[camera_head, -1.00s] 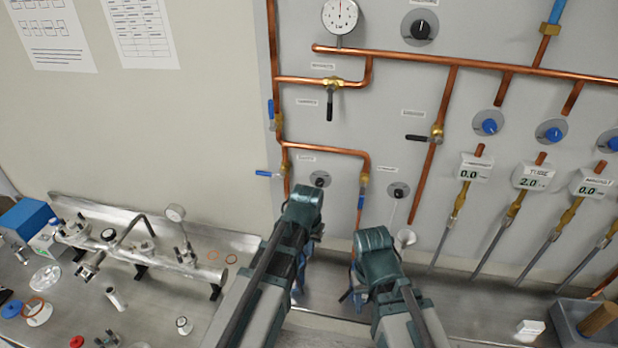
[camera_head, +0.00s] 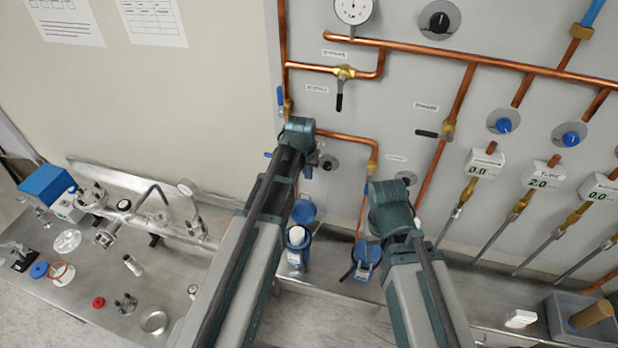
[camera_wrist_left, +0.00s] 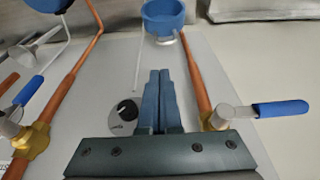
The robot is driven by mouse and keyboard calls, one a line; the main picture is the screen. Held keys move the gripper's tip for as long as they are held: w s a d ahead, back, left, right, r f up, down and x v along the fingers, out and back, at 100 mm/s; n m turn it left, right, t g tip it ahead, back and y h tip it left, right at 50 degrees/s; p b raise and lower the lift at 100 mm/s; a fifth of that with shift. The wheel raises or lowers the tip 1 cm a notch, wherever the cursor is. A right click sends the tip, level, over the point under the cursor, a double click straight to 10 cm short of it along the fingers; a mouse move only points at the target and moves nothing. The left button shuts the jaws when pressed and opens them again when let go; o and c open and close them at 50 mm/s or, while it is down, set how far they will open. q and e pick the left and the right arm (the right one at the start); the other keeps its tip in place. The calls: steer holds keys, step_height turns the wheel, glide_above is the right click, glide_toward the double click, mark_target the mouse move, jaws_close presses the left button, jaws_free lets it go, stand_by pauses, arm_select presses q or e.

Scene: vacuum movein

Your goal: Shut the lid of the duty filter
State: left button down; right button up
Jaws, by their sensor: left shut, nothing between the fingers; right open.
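Two blue filters stand low at the foot of the panel in the head view. The left filter (camera_head: 297,243) has a round blue lid (camera_head: 304,210) tipped up behind it, so it looks open. The right filter (camera_head: 367,256) is partly covered by my right arm, and its lid state is unclear. Which is the duty filter cannot be read. My left gripper (camera_head: 299,133) is above the left filter, in front of the panel. In the left wrist view its fingers (camera_wrist_left: 158,78) are together and empty, pointing toward a blue round part (camera_wrist_left: 163,17). My right gripper (camera_head: 388,212) is beside the right filter, its fingers mostly hidden.
Copper pipes (camera_head: 345,137) run up the panel close to my left gripper. A blue-handled valve (camera_wrist_left: 280,108) and a black knob (camera_wrist_left: 125,112) flank the fingers in the wrist view. A metal bench (camera_head: 75,288) with loose fittings lies left. A grey bin (camera_head: 560,318) stands right.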

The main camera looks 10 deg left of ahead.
arm_select(q)
steer(key=b+x, duration=0.8)
steer(key=x, duration=0.1)
steer(key=shift+f+b, duration=0.3)
steer(key=shift+b, duration=0.1)
steer(key=shift+w, duration=0.1)
